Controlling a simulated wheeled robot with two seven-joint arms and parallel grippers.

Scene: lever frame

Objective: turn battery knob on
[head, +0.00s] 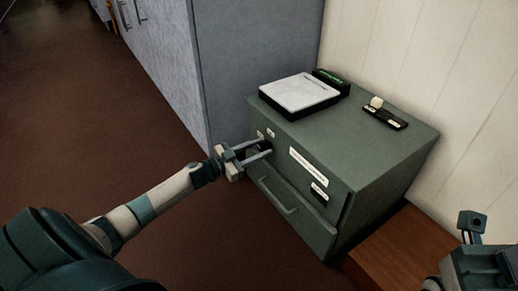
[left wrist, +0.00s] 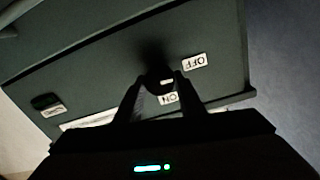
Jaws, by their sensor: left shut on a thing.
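A dark round battery knob (left wrist: 155,76) sits on the front of a green-grey cabinet (head: 392,158). In the left wrist view a white OFF label (left wrist: 195,61) lies to the right and above it, and a white ON label (left wrist: 169,98) just below it; both read upside down. A small pale mark shows on the knob's right side, between the labels. My left gripper (head: 268,149) reaches the upper left of the cabinet front. Its two fingers (left wrist: 159,88) are shut on the knob, one on each side. In the head view the fingers partly hide the knob.
A white-topped device (head: 299,91) and a small black base with a pale knob (head: 377,102) stand on the cabinet. A drawer handle (head: 277,196) sticks out below my left gripper. A tall grey cabinet (head: 258,60) stands behind. Open brown floor lies left.

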